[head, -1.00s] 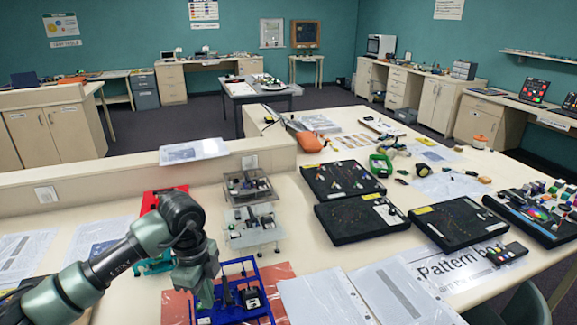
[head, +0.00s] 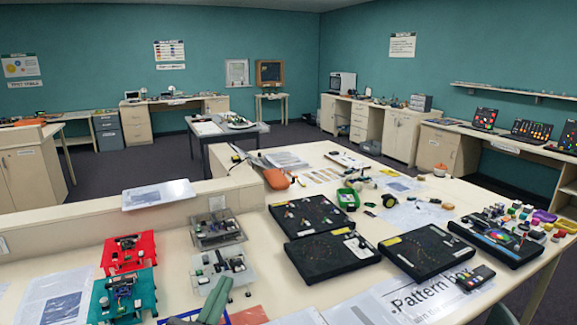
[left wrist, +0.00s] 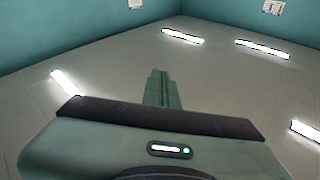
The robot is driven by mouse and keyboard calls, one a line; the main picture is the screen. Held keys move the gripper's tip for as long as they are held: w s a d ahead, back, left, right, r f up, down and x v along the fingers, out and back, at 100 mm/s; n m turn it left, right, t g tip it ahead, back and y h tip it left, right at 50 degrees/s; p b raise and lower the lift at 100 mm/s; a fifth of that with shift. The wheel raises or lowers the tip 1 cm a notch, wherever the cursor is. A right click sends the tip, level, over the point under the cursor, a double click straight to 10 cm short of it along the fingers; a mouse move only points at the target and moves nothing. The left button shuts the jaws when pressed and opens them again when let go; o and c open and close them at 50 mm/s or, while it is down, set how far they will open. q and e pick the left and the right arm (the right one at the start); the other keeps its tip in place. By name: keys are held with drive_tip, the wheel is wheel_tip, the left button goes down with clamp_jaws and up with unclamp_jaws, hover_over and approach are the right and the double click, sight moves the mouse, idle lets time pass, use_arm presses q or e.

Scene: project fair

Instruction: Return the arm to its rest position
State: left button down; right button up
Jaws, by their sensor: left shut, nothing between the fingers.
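My left gripper (head: 217,288) shows at the bottom edge of the head view, left of the middle. Only its grey-green fingers rise into the picture, in front of the table; the rest of the arm is below the frame. In the left wrist view the fingers (left wrist: 158,80) are together with nothing between them. Behind them are the grey ceiling with bright light strips and teal walls, so the gripper is tilted upward. My right gripper is in neither view.
The fingers overlap a blue-framed kit (head: 183,318) in the picture. Close by are a teal kit (head: 145,303), a red kit (head: 145,250) and clear-based kits (head: 240,272). Black boards (head: 330,258) lie to the right. A low divider (head: 90,245) runs behind.

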use_arm(q)
drive_tip(key=s+a+f+n+g+y, duration=0.1)
drive_tip(key=s+a+f+g+y, duration=0.1)
drive_tip(key=f, duration=0.5)
drive_tip(key=s+a+f+n+g+y, duration=0.1)
drive_tip(key=s+a+f+g+y, duration=0.1)
drive_tip(key=s+a+f+g, duration=0.2)
drive_tip(key=s+a+f+n+g+y, duration=0.2)
drive_tip(key=s+f, duration=0.5)
drive_tip(key=f, duration=0.4)
drive_tip(key=shift+s+a+f+g+y, duration=0.15)
drive_tip(key=shift+a+g, duration=0.2)
drive_tip(key=shift+g, duration=0.3)
drive_tip(key=shift+s+a+r+g+y, duration=0.15)
drive_tip(key=shift+a+g, duration=0.2)
drive_tip(key=shift+g, duration=0.3)
drive_tip(key=s+d+f+m+g+h, duration=0.1)
drive_tip(key=s+f+g, duration=0.55)
drive_tip(key=s, duration=0.65)
wheel_tip(320, 180, down, 30)
drive_tip(key=s+f+b, duration=0.1)
drive_tip(key=s+b, duration=0.1)
drive_tip(key=b, duration=0.2)
drive_tip(key=s+a+f+g+b, duration=0.2)
drive_tip(key=s+f+b, duration=0.1)
drive_tip(key=s+f, duration=1.3)
drive_tip(key=shift+s+a+f+m, duration=0.3)
drive_tip(key=shift+s+a+f, duration=0.1)
drive_tip(key=shift+f, duration=0.5)
